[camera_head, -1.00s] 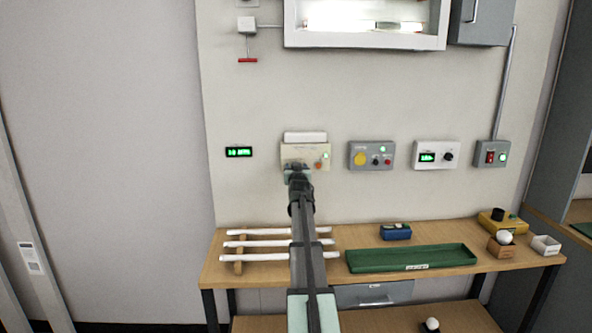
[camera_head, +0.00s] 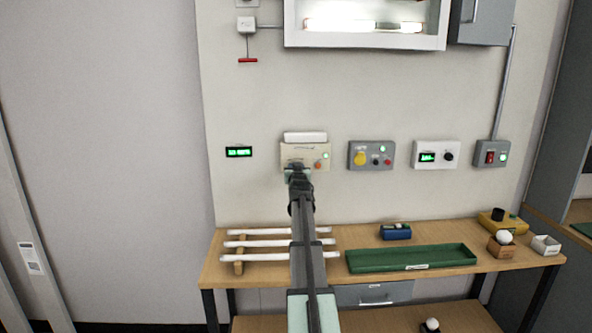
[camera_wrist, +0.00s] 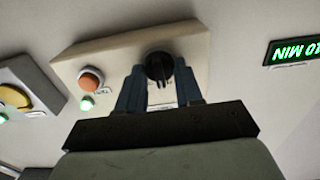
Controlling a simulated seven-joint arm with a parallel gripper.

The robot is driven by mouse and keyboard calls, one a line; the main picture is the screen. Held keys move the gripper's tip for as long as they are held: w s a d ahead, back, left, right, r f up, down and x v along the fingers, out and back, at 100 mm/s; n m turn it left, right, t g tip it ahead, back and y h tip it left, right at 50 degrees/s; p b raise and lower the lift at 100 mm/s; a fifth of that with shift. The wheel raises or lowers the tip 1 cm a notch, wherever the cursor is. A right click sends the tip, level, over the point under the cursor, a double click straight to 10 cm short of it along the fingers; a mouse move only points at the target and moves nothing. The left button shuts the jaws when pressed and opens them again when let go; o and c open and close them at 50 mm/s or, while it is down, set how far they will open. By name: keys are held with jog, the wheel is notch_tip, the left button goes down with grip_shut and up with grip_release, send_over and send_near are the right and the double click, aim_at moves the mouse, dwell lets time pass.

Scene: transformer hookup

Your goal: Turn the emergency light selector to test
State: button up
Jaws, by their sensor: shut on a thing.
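The emergency light box is a beige panel (camera_head: 311,150) on the wall with a white lamp bar (camera_head: 305,137) above it. It carries an orange button (camera_head: 318,165) and a green lamp (camera_head: 325,155). In the wrist view the black round selector knob (camera_wrist: 159,66) is on the beige box (camera_wrist: 125,55), beside the orange button (camera_wrist: 91,79). My gripper (camera_wrist: 161,88) is shut on the knob, one finger on each side. In the head view my gripper (camera_head: 297,172) hides the knob. The selector's position marks are too small to read.
A green display (camera_head: 239,152) is left of the box. A grey box with a yellow button (camera_head: 359,158) and a white box with a display (camera_head: 437,155) are to the right. Below is a wooden bench (camera_head: 215,272) with white tubes (camera_head: 260,243) and a green tray (camera_head: 411,257).

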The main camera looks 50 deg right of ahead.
jog(key=shift+s+d+m, duration=0.1)
jog(key=shift+m, duration=4)
jog(key=o, duration=1)
jog(key=v, duration=1.4)
